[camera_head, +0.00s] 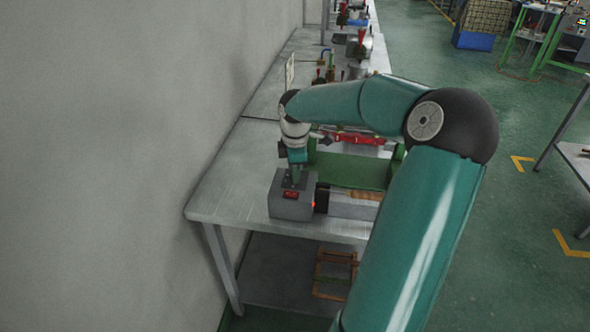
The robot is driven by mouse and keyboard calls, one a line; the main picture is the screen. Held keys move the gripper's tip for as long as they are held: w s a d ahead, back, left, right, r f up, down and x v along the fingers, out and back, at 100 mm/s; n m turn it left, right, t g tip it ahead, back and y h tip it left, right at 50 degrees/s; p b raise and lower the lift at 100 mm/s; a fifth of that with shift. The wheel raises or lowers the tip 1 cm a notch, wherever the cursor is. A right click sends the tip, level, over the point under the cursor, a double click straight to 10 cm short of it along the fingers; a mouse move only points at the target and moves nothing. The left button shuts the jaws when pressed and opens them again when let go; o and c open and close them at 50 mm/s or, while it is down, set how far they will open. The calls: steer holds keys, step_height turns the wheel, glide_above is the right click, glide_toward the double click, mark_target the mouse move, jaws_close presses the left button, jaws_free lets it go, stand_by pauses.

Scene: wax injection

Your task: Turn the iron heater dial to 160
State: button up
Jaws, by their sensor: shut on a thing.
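The iron heater (291,208) is a small grey box near the front left part of the metal table. It has a red switch on its front face and a small red light at its right edge. My gripper (292,180) points down onto the top of the box, where it is shut on the dial. The dial and its scale are hidden by the gripper, so the setting cannot be read. My teal arm reaches in from the lower right and bends over the table.
A soldering iron with a wooden handle (362,195) lies right of the heater. A green tray (352,170) stands behind it. More machines stand farther back along the tables. The wall is close on the left. The table's left corner (225,195) is clear.

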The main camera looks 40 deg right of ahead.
steer(key=m, duration=0.5)
steer(key=shift+w+m, duration=0.1)
steer(key=shift+m, duration=0.2)
steer(key=m, duration=0.6)
steer(key=shift+g, duration=0.3)
stand_by(0.3)
steer(key=o, duration=1)
steer(key=shift+r, duration=0.1)
steer(key=r, duration=1.3)
steer(key=shift+a+r, duration=0.3)
